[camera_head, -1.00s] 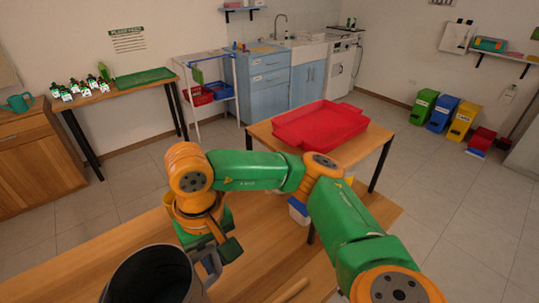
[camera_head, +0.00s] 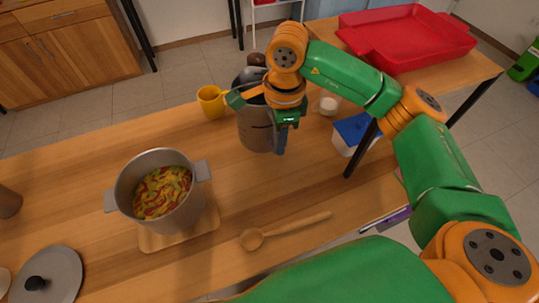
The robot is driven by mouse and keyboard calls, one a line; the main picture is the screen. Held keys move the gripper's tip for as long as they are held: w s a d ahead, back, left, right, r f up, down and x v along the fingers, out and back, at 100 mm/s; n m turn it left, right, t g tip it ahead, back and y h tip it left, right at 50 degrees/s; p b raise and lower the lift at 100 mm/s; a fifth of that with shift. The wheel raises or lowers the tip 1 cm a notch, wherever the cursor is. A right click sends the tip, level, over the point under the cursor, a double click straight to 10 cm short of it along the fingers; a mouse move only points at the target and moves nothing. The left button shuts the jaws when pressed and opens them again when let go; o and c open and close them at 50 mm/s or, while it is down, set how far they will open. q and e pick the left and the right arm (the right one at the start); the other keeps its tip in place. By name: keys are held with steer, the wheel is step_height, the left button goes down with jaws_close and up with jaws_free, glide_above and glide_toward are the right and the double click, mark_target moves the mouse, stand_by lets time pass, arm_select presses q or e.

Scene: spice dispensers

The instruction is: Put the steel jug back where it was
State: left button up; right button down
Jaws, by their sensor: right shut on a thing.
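The steel jug (camera_head: 256,136) is a grey metal vessel near the far edge of the wooden table, in the upper middle of the head view. It looks roughly upright; I cannot tell whether its base touches the tabletop. My right gripper (camera_head: 281,132) is shut on its right side, where the handle would be. The gripper and wrist hide the handle and part of the rim. My left gripper is not in view.
A yellow mug (camera_head: 211,103) is close left of the jug. A pot of stew (camera_head: 146,164) stands on a wooden board (camera_head: 186,240). A wooden spoon (camera_head: 290,226), pot lid (camera_head: 58,262), white cup (camera_head: 330,104) and blue-lidded box (camera_head: 344,140) are around. A red tray (camera_head: 400,58) is beyond.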

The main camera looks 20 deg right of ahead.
step_height(320, 180, down, 9)
steer(key=shift+f+p, duration=0.1)
steer(key=shift+p, duration=0.85)
steer(key=c, duration=0.8)
jaws_free()
steer(key=shift+o, duration=0.2)
steer(key=shift+s, duration=0.1)
step_height(320, 180, up, 12)
steer(key=b, duration=0.2)
steer(key=shift+d+b, duration=0.1)
steer(key=shift+b, duration=0.25)
